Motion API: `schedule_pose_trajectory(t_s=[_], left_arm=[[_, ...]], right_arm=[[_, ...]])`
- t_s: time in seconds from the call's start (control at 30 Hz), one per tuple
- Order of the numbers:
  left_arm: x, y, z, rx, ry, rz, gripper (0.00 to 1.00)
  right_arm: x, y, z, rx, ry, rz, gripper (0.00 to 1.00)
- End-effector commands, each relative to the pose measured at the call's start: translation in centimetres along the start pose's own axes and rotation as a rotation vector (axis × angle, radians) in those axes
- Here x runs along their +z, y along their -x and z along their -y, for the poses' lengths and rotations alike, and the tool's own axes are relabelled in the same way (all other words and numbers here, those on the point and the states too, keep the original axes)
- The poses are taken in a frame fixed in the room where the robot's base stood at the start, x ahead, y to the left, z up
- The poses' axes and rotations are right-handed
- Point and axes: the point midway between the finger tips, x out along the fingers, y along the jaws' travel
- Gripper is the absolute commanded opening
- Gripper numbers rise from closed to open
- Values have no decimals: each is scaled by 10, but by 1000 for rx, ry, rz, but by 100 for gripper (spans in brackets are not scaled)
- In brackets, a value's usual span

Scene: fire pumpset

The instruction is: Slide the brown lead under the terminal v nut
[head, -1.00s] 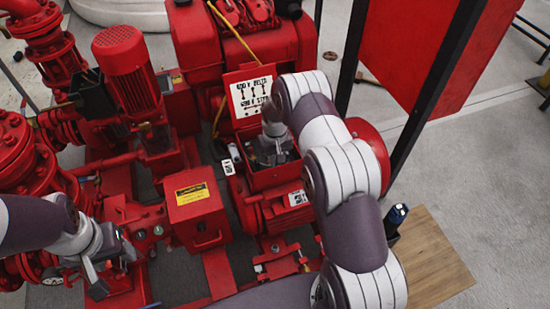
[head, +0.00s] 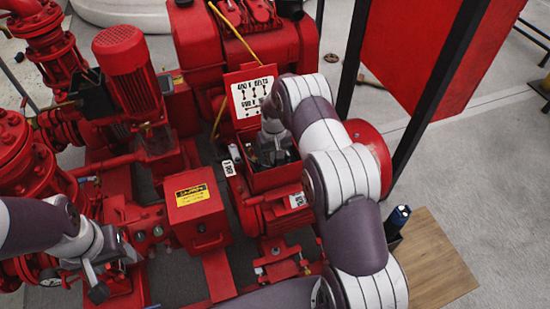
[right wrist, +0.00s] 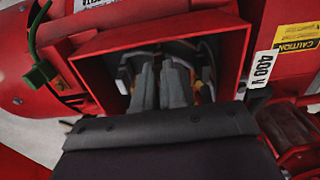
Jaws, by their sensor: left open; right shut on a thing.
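The open red terminal box (head: 274,180) stands on the red motor in the head view, and its rim (right wrist: 75,72) shows in the right wrist view. My right gripper (head: 268,152) reaches down into it. In the right wrist view its two grey fingers (right wrist: 160,66) are close together inside the box, shut on the brown lead, which they mostly hide. Pale looped leads and small orange-brown parts show beside the fingers. Terminal v and its nut cannot be made out behind the fingers. My left gripper (head: 113,272) is open and empty, low at the left, away from the box.
The raised lid with a wiring diagram (head: 253,97) stands behind the box. A red cabinet with a yellow label (head: 197,198) is left of it. Red pumps and pipes fill the left. A wooden board (head: 432,262) with a dark blue-topped tool (head: 398,218) lies at the right.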

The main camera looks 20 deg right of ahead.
Motion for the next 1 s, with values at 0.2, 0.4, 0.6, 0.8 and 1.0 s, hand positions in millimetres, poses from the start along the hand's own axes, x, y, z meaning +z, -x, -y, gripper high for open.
schedule_pose_trajectory(t_s=[0.2,0.4,0.6,0.8,1.0], left_arm=[[1,-4,0,0,0,0,57],[1,-8,0,0,0,0,57],[1,-10,0,0,0,0,57],[1,-10,0,0,0,0,57],[1,-10,0,0,0,0,57]], right_arm=[[-4,-1,0,0,0,1,0],[-8,-1,0,0,0,-1,0],[-12,0,0,0,0,0,13],[-11,0,0,0,0,1,40],[-11,0,0,0,0,1,57]])
